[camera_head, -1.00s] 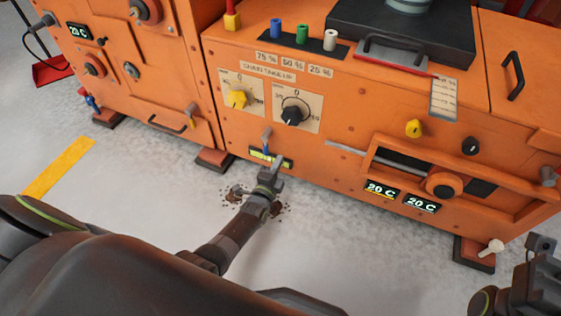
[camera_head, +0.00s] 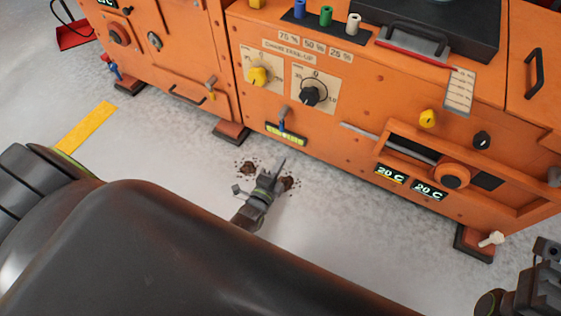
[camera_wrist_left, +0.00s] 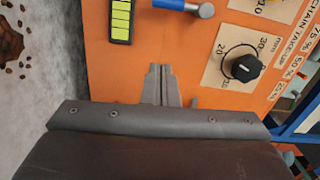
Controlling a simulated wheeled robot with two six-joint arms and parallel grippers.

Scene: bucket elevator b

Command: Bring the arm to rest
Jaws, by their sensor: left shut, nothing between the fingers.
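My left gripper (camera_head: 272,177) is in the middle of the head view, in front of the orange machine (camera_head: 350,130) and over the grey floor. Its fingers are together and empty. In the head view, the gauge (camera_head: 286,135) lies above the fingertips, with a visible gap. Part of my right arm shows at the lower right corner; its fingers are not clear.
The panel carries a yellow knob (camera_head: 258,76) and a black knob (camera_head: 313,94). A machine foot (camera_head: 231,132) juts onto the floor. Dark crumbs (camera_head: 247,168) lie near my left gripper. The floor around the yellow stripe (camera_head: 87,127) is clear.

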